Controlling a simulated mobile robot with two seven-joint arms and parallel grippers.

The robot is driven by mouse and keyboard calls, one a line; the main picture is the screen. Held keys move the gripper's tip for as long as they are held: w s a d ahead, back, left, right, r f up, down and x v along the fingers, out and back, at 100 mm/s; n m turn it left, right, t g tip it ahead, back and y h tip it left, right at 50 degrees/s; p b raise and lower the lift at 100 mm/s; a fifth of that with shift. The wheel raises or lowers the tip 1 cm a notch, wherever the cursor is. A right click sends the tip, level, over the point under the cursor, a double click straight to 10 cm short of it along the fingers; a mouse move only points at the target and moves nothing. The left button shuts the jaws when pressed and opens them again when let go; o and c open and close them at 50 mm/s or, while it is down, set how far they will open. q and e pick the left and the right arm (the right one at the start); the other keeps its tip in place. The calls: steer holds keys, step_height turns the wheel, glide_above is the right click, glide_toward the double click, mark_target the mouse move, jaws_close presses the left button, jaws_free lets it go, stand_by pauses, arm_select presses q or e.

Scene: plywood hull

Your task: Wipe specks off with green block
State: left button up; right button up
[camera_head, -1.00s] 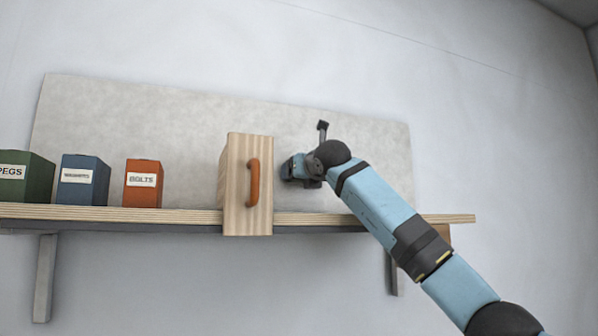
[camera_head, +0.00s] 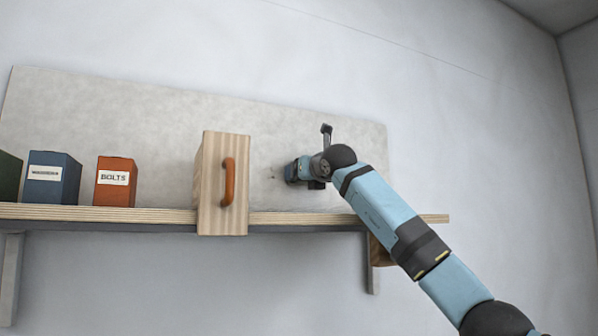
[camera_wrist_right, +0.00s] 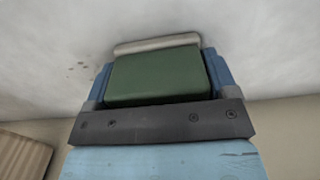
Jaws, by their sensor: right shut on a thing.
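My right gripper (camera_head: 298,171) is up at the pale wall panel (camera_head: 120,105), to the right of the wooden box. In the right wrist view its blue fingers (camera_wrist_right: 158,74) are shut on the green block (camera_wrist_right: 155,82). The block has a pale strip along its far edge, close to or against the panel; I cannot tell if it touches. Several small dark specks (camera_wrist_right: 77,69) show on the panel left of the block. They show faintly in the head view (camera_head: 273,171), between box and gripper. My left gripper is not in view.
The panel above the shelf is otherwise clear.

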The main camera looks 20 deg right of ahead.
mark_target(260, 172)
steer(key=shift+a+b, duration=0.45)
steer(key=shift+a, duration=0.5)
steer(key=shift+s+a+r+b, duration=0.1)
steer(key=shift+a+b, duration=0.2)
steer(key=shift+a, duration=2.05)
steer(key=shift+s+a+b, duration=0.1)
steer(key=shift+a+b, duration=0.2)
steer(key=shift+a, duration=2)
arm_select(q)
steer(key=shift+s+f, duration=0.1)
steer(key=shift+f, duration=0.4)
